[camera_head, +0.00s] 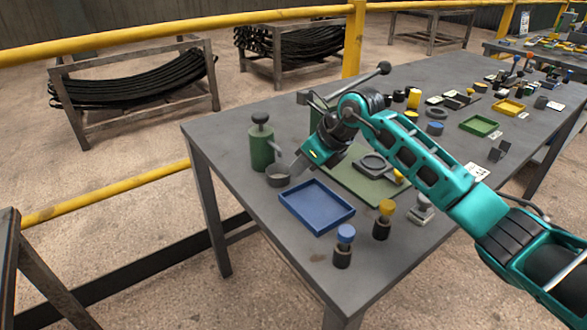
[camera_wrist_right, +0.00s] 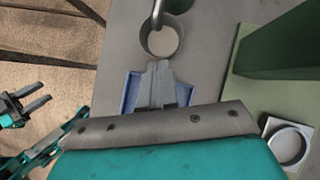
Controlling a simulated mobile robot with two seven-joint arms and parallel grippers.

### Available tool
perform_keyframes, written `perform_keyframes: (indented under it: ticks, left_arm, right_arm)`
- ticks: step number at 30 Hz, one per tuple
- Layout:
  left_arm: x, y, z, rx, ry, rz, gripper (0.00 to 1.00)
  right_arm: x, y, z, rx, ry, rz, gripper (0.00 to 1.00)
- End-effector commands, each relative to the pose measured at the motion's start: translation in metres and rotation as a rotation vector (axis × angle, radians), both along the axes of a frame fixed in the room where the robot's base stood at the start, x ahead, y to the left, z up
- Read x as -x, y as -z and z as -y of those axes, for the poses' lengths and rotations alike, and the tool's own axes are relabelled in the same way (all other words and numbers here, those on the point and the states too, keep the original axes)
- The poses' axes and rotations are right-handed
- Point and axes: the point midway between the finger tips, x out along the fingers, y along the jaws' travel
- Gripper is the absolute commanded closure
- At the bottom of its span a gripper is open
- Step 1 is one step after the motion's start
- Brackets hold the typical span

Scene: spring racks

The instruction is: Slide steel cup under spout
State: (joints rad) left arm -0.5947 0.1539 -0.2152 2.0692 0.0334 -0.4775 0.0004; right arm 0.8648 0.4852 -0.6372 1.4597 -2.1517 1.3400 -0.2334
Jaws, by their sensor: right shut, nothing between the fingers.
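The steel cup (camera_head: 278,176) stands on the grey table at the foot of the green dispenser (camera_head: 262,150), which has a black knob on top. In the right wrist view the cup (camera_wrist_right: 162,42) is a round open ring, and the curved metal spout (camera_wrist_right: 173,6) reaches over its far rim. My right gripper (camera_head: 296,166) is shut and empty, low beside the cup. In the wrist view its fingertips (camera_wrist_right: 157,66) point at the cup's near wall; whether they touch it I cannot tell. My left gripper (camera_wrist_right: 36,106) shows only in the wrist view, apart from the table, with its fingers spread.
A blue tray (camera_head: 288,201) lies just in front of the cup. Blue-topped (camera_head: 344,252) and yellow-topped (camera_head: 382,222) pieces stand near the front edge. The table's left end is clear.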

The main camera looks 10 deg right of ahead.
Motion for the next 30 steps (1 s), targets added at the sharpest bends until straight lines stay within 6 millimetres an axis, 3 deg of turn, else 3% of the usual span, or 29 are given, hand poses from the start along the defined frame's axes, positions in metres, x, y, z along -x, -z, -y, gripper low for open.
perform_keyframes:
  ticks: [4, 9, 30]
  left_arm:
    - [0.000, 0.002, 0.000, 0.000, 0.000, -0.001, 0.57]
    - [0.000, 0.008, 0.000, 0.000, 0.000, -0.001, 0.57]
    - [0.000, 0.003, 0.001, 0.005, -0.005, -0.001, 0.57]
  right_arm:
    - [-0.014, 0.000, -0.015, 0.000, -0.001, -0.001, 1.00]
    - [-0.013, 0.016, -0.012, 0.002, 0.000, 0.000, 1.00]
    - [-0.006, 0.018, -0.006, 0.001, 0.000, -0.003, 1.00]
